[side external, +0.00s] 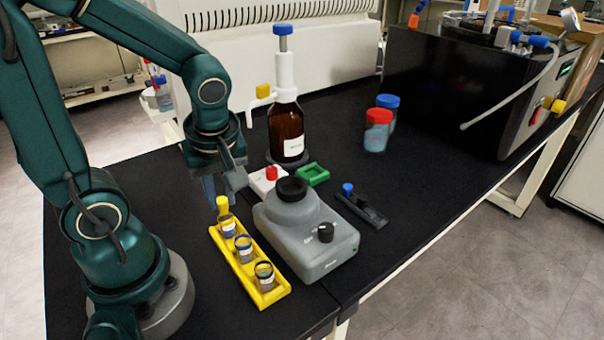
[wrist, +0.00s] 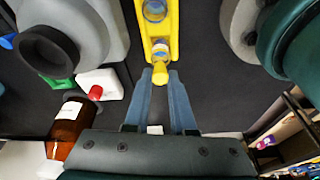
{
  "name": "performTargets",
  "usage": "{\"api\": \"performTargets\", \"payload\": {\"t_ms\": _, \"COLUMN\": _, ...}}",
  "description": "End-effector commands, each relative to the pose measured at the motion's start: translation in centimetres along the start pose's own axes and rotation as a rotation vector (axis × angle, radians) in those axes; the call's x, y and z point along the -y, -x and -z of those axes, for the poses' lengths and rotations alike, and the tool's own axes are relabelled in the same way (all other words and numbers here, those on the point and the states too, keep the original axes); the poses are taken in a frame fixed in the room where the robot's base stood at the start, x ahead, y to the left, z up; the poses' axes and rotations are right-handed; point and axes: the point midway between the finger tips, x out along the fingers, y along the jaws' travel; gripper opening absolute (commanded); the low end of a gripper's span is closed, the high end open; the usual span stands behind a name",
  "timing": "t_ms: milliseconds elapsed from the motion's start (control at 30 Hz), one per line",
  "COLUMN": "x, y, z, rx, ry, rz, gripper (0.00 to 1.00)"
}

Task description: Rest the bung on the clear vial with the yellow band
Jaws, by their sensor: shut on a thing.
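My gripper (wrist: 163,74) points down over the far end of the yellow rack (side external: 276,294), its fingers closed around a yellow bung (side external: 222,202). In the wrist view the bung (wrist: 160,75) shows at the fingertips. The bung is at the mouth of the far clear vial (side external: 228,229), which stands in the rack with a white label; I cannot tell whether it bears on the rim. The far vial's band colour is not clear.
A grey device (side external: 320,255) with a black top stands close to the right of the rack. Clear bench lies left of the rack.

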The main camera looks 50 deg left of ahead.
Motion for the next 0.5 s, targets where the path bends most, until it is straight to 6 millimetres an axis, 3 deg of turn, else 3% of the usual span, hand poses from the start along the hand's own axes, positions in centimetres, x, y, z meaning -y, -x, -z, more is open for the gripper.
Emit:
{"api": "performTargets", "payload": {"t_ms": 200, "x": 0.0, "y": -0.02, "z": -0.01, "rx": 0.0, "ry": 0.0, "rz": 0.0, "gripper": 0.0}}
{"api": "performTargets", "payload": {"t_ms": 233, "x": 0.0, "y": -0.02, "z": -0.01, "rx": 0.0, "ry": 0.0, "rz": 0.0, "gripper": 0.31}}
{"api": "performTargets", "payload": {"t_ms": 300, "x": 0.0, "y": -0.02, "z": -0.01, "rx": 0.0, "ry": 0.0, "rz": 0.0, "gripper": 0.57}}
{"api": "performTargets", "payload": {"t_ms": 500, "x": 0.0, "y": -0.01, "z": -0.01, "rx": 0.0, "ry": 0.0, "rz": 0.0, "gripper": 0.58}}
